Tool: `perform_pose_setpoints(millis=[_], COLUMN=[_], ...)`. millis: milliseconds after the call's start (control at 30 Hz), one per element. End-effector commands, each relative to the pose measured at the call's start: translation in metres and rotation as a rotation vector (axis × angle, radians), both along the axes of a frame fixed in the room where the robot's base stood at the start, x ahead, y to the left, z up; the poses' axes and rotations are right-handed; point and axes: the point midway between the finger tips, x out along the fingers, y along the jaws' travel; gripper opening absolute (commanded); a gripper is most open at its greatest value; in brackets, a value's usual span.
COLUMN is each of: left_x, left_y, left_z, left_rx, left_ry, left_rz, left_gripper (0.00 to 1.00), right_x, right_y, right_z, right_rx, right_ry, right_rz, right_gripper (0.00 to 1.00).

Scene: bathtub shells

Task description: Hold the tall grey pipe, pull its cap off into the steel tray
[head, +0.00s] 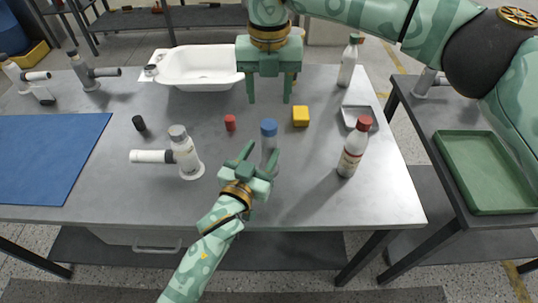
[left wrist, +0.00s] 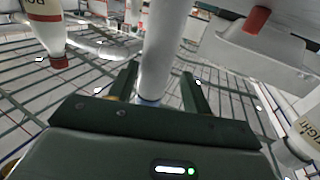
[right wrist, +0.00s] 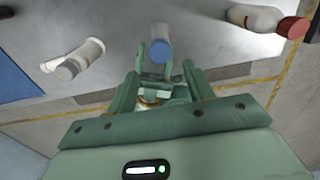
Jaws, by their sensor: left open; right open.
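The tall grey pipe (head: 268,145) stands upright near the middle of the table with a blue cap (head: 269,127) on top. The cap also shows in the right wrist view (right wrist: 160,47). My left gripper (head: 259,156) is open at the pipe, on its near side. In the left wrist view the pipe (left wrist: 165,50) stands between its spread fingers; contact cannot be told. My right gripper (head: 269,100) is open and empty, raised above the table behind the pipe. The small steel tray (head: 373,111) lies to the right, near the table's right edge.
A red-capped bottle (head: 352,150) stands right of the pipe, in front of the tray; another bottle (head: 348,62) is behind. A yellow cube (head: 300,116) and red piece (head: 230,123) lie nearby. A grey fitting with a white side pipe (head: 184,152) stands left. A white tub (head: 200,68) is behind.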

Motion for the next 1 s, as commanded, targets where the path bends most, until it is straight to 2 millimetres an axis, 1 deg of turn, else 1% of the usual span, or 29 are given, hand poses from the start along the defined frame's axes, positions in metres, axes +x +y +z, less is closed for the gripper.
perform_pose_setpoints(millis=[33, 100, 200, 333, 567, 600, 667, 700, 767, 800, 833, 933, 1000], left_x=[0.009, 0.019, 0.028, 0.034, 0.034, 0.034, 0.034, 0.034, 0.034, 0.034, 0.034, 0.034, 0.034], left_y=[-0.004, -0.008, -0.012, -0.014, -0.014, -0.014, -0.014, -0.014, -0.014, -0.014, -0.014, -0.014, -0.014], left_z=[0.001, 0.001, 0.0, 0.0, 0.0, 0.0, 0.0, 0.0, 0.0, 0.0, 0.0, 0.0, 0.0], left_rx=[-0.002, -0.002, 0.0, 0.0, 0.0, 0.0, 0.0, 0.0, 0.0, 0.0, 0.0, 0.0, 0.0], left_ry=[-0.001, -0.001, -0.001, 0.0, 0.0, 0.0, 0.0, 0.0, 0.0, 0.0, 0.0, 0.0, 0.0], left_rz=[0.0, 0.0, 0.0, 0.0, 0.0, 0.0, 0.0, 0.0, 0.0, 0.0, 0.0, 0.0, 0.0], left_gripper=[0.49, 0.49, 0.49, 0.49, 0.49, 0.46, 0.3, 0.18, 0.02, 0.0, 0.0, 0.0, 0.0], right_x=[0.0, 0.0, 0.0, 0.0, 0.0, 0.0, 0.0, 0.0, 0.0, 0.0, 0.0, 0.002, 0.006], right_y=[0.0, 0.0, 0.0, 0.0, 0.0, 0.0, 0.0, 0.0, 0.0, 0.0, 0.0, 0.001, 0.002], right_z=[0.0, 0.0, 0.0, 0.0, 0.0, 0.0, 0.0, 0.0, 0.0, 0.0, 0.0, 0.008, 0.023], right_rx=[0.0, 0.0, 0.0, 0.0, 0.0, 0.0, 0.0, 0.0, 0.0, 0.0, 0.0, -0.002, -0.015], right_ry=[0.0, 0.0, 0.0, 0.0, 0.0, 0.0, 0.0, 0.0, 0.0, 0.0, 0.0, -0.018, -0.044], right_rz=[0.0, 0.0, 0.0, 0.0, 0.0, 0.0, 0.0, 0.0, 0.0, 0.0, 0.0, 0.002, 0.026], right_gripper=[0.52, 0.52, 0.52, 0.52, 0.52, 0.52, 0.52, 0.52, 0.52, 0.52, 0.6, 0.6, 0.6])
